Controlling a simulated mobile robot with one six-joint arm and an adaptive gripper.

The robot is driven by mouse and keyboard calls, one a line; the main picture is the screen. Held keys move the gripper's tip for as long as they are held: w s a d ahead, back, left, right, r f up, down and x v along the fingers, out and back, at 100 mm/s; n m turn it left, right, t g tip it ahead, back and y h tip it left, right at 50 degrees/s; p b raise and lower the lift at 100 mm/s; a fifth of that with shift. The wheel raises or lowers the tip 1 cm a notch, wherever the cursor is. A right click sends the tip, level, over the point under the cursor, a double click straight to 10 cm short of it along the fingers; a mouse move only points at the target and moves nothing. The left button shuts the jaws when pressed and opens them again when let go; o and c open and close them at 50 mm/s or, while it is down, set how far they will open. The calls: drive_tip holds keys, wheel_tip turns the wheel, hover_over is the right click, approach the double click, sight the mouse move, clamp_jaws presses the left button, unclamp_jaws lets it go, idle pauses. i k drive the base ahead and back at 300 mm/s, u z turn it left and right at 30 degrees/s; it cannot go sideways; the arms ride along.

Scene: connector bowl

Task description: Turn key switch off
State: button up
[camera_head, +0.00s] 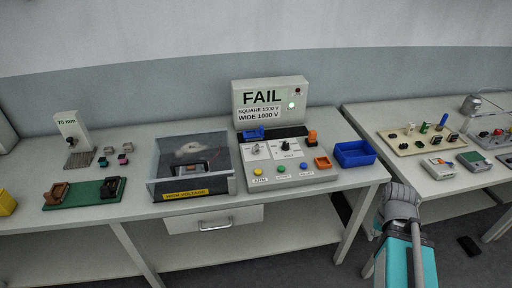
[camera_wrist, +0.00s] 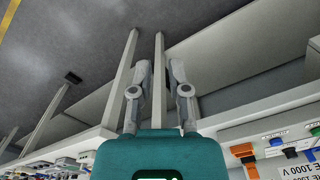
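The grey control panel (camera_head: 318,177) stands on the bench, with a silver switch (camera_head: 256,149) at its upper left and a black knob (camera_head: 285,146) beside it. I cannot tell for certain which one is the key switch, or its setting. Yellow, green and blue buttons line the panel's front. My gripper (camera_wrist: 160,64) is open and empty in the wrist view, its two fingers apart. My arm's end is right of the panel in the head view, away from the switches.
A tester box (camera_head: 270,99) behind the panel reads FAIL, with a green light. A clear-lidded high-voltage box (camera_head: 193,191) stands left of the panel. A blue bin (camera_head: 354,154) sits to its right. Another bench (camera_head: 377,119) with parts is at right, past a gap.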

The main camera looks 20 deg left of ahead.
sight(255, 149)
drive_tip(key=z, duration=0.7)
drive_tip(key=k, duration=0.65)
drive_tip(key=u, duration=0.75)
drive_tip(key=i, duration=1)
drive_tip(key=z, duration=0.05)
